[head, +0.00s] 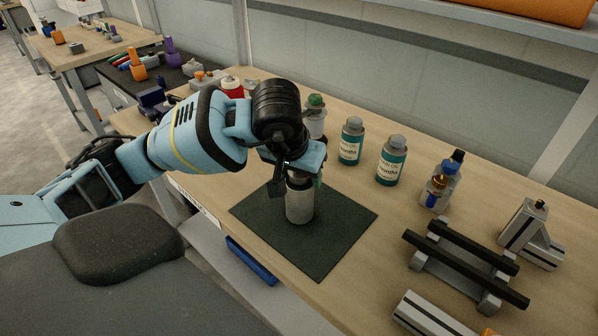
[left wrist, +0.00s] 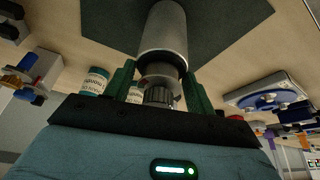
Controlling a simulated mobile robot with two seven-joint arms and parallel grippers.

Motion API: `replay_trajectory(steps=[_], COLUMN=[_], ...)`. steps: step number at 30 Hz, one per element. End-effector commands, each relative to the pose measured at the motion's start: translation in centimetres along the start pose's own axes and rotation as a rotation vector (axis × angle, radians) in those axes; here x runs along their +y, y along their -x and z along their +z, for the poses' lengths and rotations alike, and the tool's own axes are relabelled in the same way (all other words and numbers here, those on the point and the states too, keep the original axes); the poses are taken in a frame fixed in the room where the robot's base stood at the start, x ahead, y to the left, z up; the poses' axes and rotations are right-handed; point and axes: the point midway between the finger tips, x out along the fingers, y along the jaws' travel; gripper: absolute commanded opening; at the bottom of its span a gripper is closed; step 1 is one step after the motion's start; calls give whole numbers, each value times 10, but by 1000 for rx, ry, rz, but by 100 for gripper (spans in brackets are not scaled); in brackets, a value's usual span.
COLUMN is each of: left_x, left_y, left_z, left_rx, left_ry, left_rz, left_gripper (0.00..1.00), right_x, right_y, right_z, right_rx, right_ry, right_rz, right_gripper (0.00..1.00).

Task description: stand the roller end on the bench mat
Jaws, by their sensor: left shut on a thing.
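The roller end (head: 299,206) is a grey metal cylinder with a narrower dark neck. My left gripper (head: 298,178) is shut on its upper, narrower part from above. The roller end is upright over the middle of the dark green bench mat (head: 338,217); I cannot tell whether its lower end touches the mat. In the left wrist view the roller end (left wrist: 164,38) sits between the two green fingers, with the mat (left wrist: 215,28) beyond it. My right gripper is not in view.
Two teal oil bottles (head: 351,141) (head: 390,161) stand behind the mat. A green-capped bottle (head: 315,116) is close behind my gripper. A stand with dark rails (head: 465,268) and metal profile pieces (head: 528,233) are to the right. Bare bench lies between mat and stand.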

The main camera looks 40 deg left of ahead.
Motion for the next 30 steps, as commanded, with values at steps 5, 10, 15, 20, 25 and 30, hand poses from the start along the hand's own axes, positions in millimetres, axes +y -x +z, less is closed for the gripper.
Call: replay_trajectory(steps=[5,10,15,20,25,30], left_x=[0,0,0,0,0,0], left_y=[0,-1,-4,-4,-4,2], left_z=[-1,0,2,2,2,-1], left_rx=[7,6,1,1,1,4], left_ry=[1,1,0,0,0,0], left_rz=[2,1,0,0,0,1], left_gripper=[0,0,62,77,77,77], right_x=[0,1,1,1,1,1], right_y=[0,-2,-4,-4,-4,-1], right_z=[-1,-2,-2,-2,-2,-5], right_rx=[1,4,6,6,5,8], right_ry=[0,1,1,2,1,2], right_rz=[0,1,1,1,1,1], right_gripper=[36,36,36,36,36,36])
